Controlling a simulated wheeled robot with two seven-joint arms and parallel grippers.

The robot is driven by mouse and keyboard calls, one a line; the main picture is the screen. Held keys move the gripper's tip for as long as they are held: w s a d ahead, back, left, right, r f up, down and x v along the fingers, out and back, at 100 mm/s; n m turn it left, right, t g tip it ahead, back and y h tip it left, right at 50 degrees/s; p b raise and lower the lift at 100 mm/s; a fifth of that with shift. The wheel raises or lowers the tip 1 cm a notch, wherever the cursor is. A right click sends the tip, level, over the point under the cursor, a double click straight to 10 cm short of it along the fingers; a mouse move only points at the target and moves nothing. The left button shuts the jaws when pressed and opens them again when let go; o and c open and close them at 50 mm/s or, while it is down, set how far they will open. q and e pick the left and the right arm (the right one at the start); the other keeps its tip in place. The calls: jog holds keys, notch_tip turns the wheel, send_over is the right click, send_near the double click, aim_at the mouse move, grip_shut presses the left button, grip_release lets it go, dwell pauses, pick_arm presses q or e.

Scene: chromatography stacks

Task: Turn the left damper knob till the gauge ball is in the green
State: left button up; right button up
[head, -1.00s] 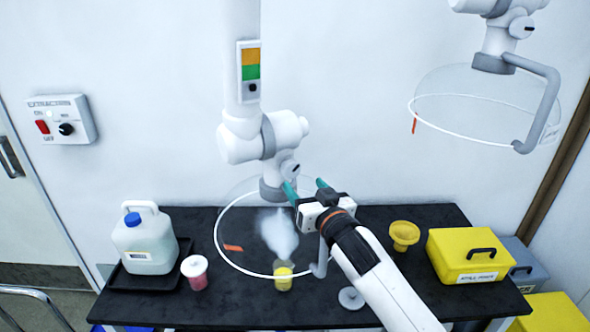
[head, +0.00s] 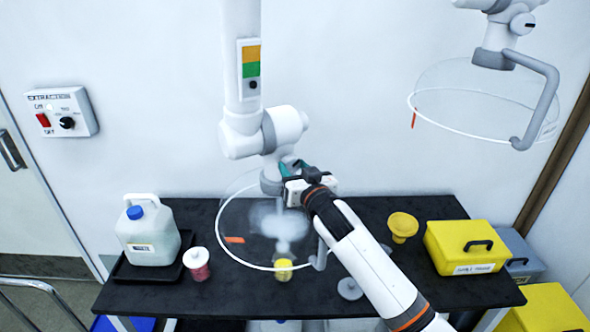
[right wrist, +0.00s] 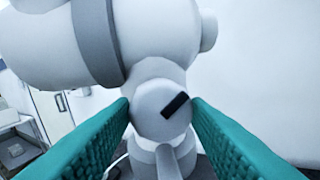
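The left damper knob (right wrist: 160,102) is a round white knob with a black bar mark, slanted up to the right, on the left extraction arm (head: 262,132). My right gripper (head: 291,166) is open, and in the right wrist view its teal fingers stand either side of the knob, with no clear grip on it. In the head view the gripper largely hides the knob. The gauge (head: 249,70) on the upright tube has an orange band above a green one. Its dark ball (head: 253,85) sits at the bottom, below the green. My left gripper is not in view.
The clear hood (head: 232,262) hangs over a black table (head: 215,300), with vapour above a yellow-filled jar (head: 283,270). A jug (head: 148,240), a pink-filled jar (head: 197,265), a yellow funnel (head: 403,226) and a yellow box (head: 465,248) stand around. A second hood (head: 480,100) hangs right.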

jog(key=shift+c, duration=1.1)
jog(key=shift+f+n+b, duration=0.1)
jog(key=shift+n+b, duration=0.2)
jog(key=shift+n, duration=0.3)
jog(key=shift+n+b, duration=0.35)
jog(key=shift+n, duration=0.85)
jog(key=shift+n+t, duration=0.3)
jog(key=shift+n, duration=0.4)
jog(key=o, duration=1)
jog(key=shift+c, duration=0.2)
